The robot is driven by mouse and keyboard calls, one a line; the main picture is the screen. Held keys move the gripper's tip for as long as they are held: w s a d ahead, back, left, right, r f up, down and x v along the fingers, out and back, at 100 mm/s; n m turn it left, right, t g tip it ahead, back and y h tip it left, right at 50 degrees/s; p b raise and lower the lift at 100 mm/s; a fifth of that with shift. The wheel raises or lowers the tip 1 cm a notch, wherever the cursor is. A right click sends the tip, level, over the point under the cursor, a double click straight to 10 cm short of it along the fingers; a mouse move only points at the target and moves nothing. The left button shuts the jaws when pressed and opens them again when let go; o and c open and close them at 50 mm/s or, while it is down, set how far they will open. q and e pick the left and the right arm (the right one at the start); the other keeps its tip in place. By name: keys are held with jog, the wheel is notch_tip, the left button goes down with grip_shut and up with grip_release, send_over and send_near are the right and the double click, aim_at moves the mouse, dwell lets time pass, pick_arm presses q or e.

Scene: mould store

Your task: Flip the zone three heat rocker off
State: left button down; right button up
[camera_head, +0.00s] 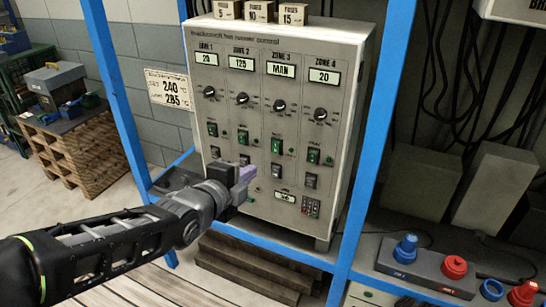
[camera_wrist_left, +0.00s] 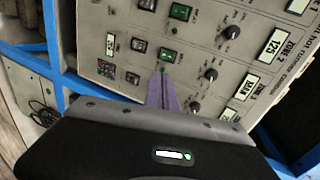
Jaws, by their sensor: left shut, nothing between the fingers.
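The grey control cabinet (camera_head: 262,100) has columns for several zones. The zone three column has a display reading MAN (camera_head: 281,69), a knob, a green rocker (camera_head: 276,145) and a darker switch (camera_head: 276,170) below it. The small labels are unreadable, so I cannot tell which one is marked heat. My left gripper (camera_head: 246,173) is shut and empty, in front of the cabinet's lower part. In the left wrist view its purple fingertips (camera_wrist_left: 163,74) appear beside a green rocker (camera_wrist_left: 168,54) in the zone three column; contact cannot be told. My right gripper is out of view.
Similar switches flank zone three, including the zone four green rocker (camera_head: 313,156). Blue frame posts (camera_head: 372,120) stand either side of the cabinet. A blue rail crosses below it. A bench with red and blue fittings (camera_head: 405,249) is at right.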

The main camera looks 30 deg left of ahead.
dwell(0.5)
pick_arm(q)
jog(key=p, duration=0.4)
send_near(278, 154)
jog(key=x, duration=0.7)
jog(key=f+b, duration=0.1)
jog(key=b, duration=0.2)
jog(key=shift+w+f+t+b, duration=0.1)
jog(key=shift+t+b, duration=0.2)
jog(key=shift+r+p, duration=0.5)
